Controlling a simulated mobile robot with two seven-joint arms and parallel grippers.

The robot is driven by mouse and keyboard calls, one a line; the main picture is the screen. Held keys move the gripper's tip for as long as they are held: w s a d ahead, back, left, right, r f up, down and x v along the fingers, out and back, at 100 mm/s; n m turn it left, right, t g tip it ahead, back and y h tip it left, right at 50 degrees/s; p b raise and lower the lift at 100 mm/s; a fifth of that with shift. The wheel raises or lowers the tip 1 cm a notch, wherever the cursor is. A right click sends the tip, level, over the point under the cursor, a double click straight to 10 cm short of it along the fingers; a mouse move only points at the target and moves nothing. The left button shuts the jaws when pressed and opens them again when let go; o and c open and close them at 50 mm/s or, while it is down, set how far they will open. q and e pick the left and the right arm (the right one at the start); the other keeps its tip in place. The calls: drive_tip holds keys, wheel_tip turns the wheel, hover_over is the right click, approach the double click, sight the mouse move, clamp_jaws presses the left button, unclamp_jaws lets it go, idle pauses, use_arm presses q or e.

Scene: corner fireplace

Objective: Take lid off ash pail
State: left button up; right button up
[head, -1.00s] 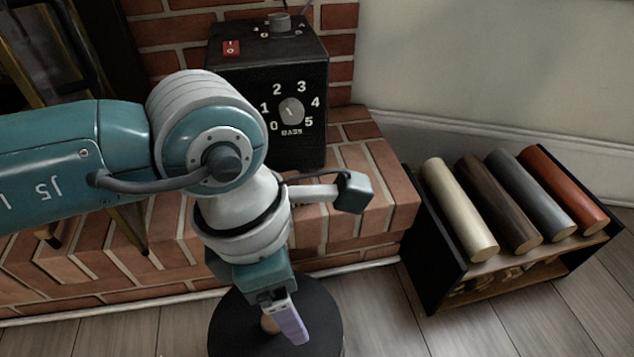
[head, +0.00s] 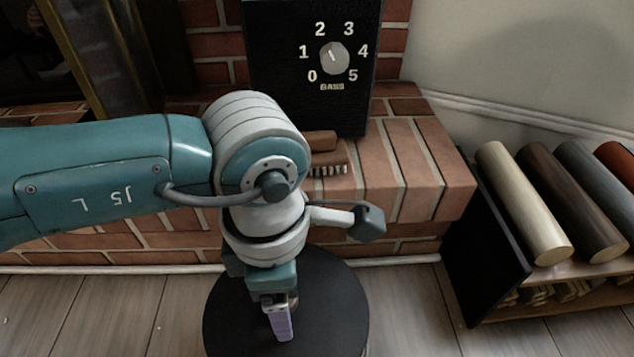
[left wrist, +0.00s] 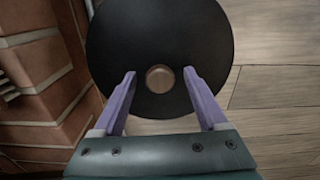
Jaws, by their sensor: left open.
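The ash pail's lid (head: 340,300) is a round black disc in the lower middle of the head view, with a small wooden knob at its centre. The pail below it is hidden. The left wrist view shows the lid (left wrist: 110,40) from above, with the pale round knob (left wrist: 160,79) in the middle. My left gripper (head: 282,330), with lilac fingers, is open over the lid. In the left wrist view its fingertips (left wrist: 160,72) lie on either side of the knob, apart from it. Their height above the knob is hard to judge. My right gripper is not in view.
A brick hearth (head: 410,180) runs behind the lid. A black box with a numbered dial (head: 280,90) and a wooden brush (head: 325,170) stand on it. A black rack (head: 485,250) with several coloured logs is at the right. Wooden floor (head: 400,310) is clear between.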

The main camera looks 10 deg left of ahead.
use_arm(q)
drive_tip(key=shift+f, duration=0.3)
clamp_jaws()
idle(0.4)
